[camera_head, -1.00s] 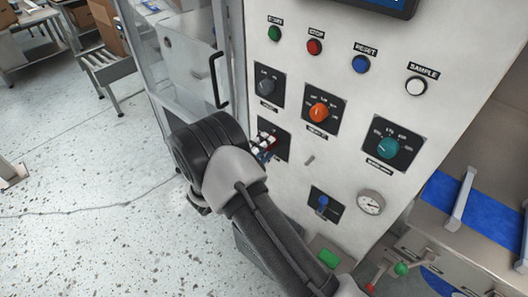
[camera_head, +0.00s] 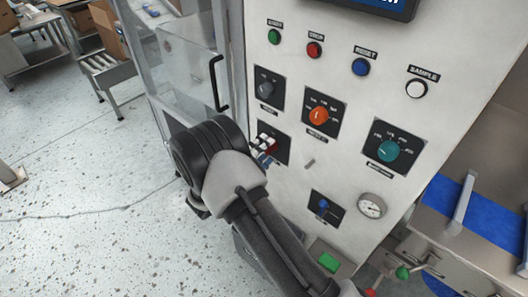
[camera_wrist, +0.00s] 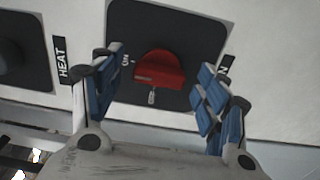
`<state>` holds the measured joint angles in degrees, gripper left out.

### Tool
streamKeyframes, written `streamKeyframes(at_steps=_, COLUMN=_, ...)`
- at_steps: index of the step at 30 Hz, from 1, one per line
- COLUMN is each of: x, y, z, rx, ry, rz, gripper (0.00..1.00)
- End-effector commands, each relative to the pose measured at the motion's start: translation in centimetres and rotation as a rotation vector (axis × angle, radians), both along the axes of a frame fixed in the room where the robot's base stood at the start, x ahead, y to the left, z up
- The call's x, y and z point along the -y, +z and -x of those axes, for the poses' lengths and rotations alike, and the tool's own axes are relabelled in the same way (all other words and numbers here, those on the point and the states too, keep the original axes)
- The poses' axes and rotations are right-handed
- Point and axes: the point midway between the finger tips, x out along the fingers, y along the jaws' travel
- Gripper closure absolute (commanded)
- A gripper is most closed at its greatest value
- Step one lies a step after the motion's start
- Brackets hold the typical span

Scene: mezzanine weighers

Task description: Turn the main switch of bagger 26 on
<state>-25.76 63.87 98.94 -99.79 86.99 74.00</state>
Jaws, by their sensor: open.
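A red rotary knob (camera_wrist: 160,69) sits on a black square plate (camera_wrist: 190,28) on the white panel. In the wrist view one small white mark beside it reads ON, and another mark lies just below the knob. A label at the right is mostly hidden by a finger; only its last letter shows. My gripper (camera_wrist: 160,92) is open, with one blue-padded finger on each side of the knob and gaps between.
A grey knob (camera_head: 265,86) is above, an orange knob (camera_head: 319,116) upper right, a teal knob (camera_head: 388,150) further right. A small blue-handled switch (camera_head: 323,205) and a gauge (camera_head: 371,206) are lower on the panel. A door handle (camera_head: 218,83) is left.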

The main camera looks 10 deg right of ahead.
Motion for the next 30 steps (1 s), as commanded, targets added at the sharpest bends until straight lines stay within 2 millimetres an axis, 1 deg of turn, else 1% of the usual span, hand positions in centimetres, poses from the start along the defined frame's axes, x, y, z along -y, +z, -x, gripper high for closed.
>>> streamKeyframes(at_steps=7, x=-0.1, y=0.0, z=0.1, rx=-0.001, ry=0.001, rz=0.001, gripper=0.32)
streamKeyframes(at_steps=10, x=-0.7, y=0.0, z=0.4, rx=-0.001, ry=0.003, rz=0.001, gripper=0.32)
streamKeyframes(at_steps=14, x=-2.5, y=0.0, z=1.7, rx=-0.002, ry=0.005, rz=0.0, gripper=0.32)
streamKeyframes(at_steps=21, x=-6.7, y=0.0, z=4.7, rx=-0.001, ry=0.005, rz=0.0, gripper=0.32)
streamKeyframes(at_steps=24, x=-8.1, y=0.0, z=5.8, rx=0.0, ry=0.004, rz=0.001, gripper=0.32)
streamKeyframes(at_steps=27, x=-9.0, y=0.0, z=6.5, rx=-0.001, ry=0.002, rz=0.001, gripper=0.32)
streamKeyframes(at_steps=30, x=-9.6, y=0.0, z=6.9, rx=-0.001, ry=0.001, rz=0.001, gripper=0.32)
